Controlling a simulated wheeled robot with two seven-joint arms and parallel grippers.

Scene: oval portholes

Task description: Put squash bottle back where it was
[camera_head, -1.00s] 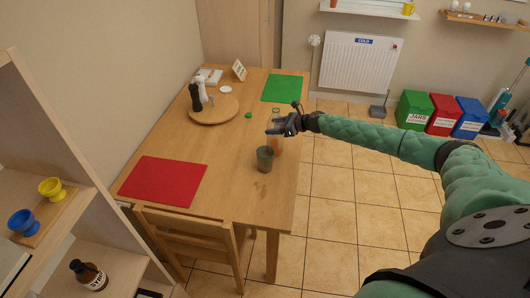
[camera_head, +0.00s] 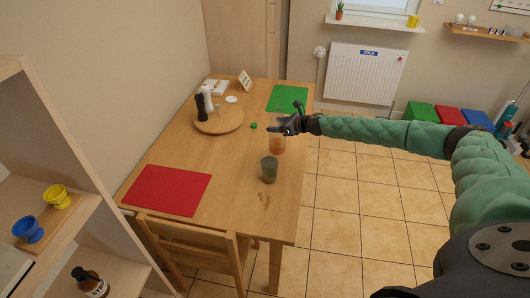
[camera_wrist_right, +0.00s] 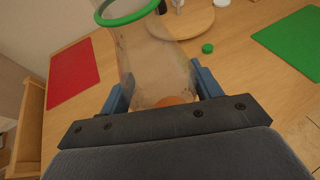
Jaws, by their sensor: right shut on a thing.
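The squash bottle (camera_head: 278,144) is clear with orange liquid low inside. My right gripper (camera_head: 287,126) is shut on it, near the table's right edge. In the right wrist view the bottle (camera_wrist_right: 150,62) stands between the two blue fingers of the gripper (camera_wrist_right: 163,90), its green-rimmed mouth open and uncapped. I cannot tell whether its base touches the table. A small green cap (camera_head: 253,126) lies on the table to the left of the bottle; it also shows in the right wrist view (camera_wrist_right: 207,48). My left gripper is not in view.
A grey-green cup (camera_head: 268,170) stands on the wooden table (camera_head: 225,165), nearer than the bottle. A round board (camera_head: 225,125) holds dark and white mills. A red mat (camera_head: 168,190) and a green mat (camera_head: 288,98) lie flat. A chair (camera_head: 195,240) stands at the near side.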

